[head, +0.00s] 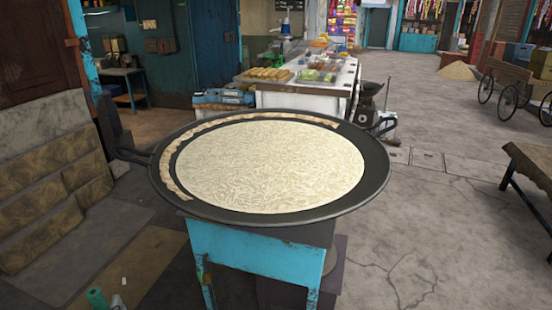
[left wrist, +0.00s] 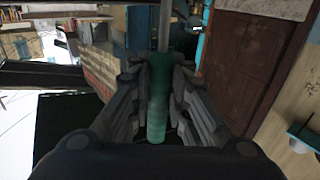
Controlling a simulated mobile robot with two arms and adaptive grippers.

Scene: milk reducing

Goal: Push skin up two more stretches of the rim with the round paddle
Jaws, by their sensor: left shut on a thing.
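The wide dark pan (head: 364,185) stands on a blue stand in the head view, full of pale, wrinkled milk (head: 270,168). A strip of cream skin (head: 166,160) lies on its sloping rim, from the front left round the left side and along the back. The right and front rim is bare and dark. In the left wrist view, my left gripper (left wrist: 158,78) is shut on the green handle (left wrist: 157,110) of a tool with a thin grey shaft (left wrist: 165,22). The tool's round head is not visible. My right gripper is not in view.
A blue stand (head: 255,255) carries the pan. A white stall counter (head: 305,98) with food stands behind it. Stacked sacks or blocks (head: 45,190) are at the left. A wooden bench (head: 530,165) is at the right edge.

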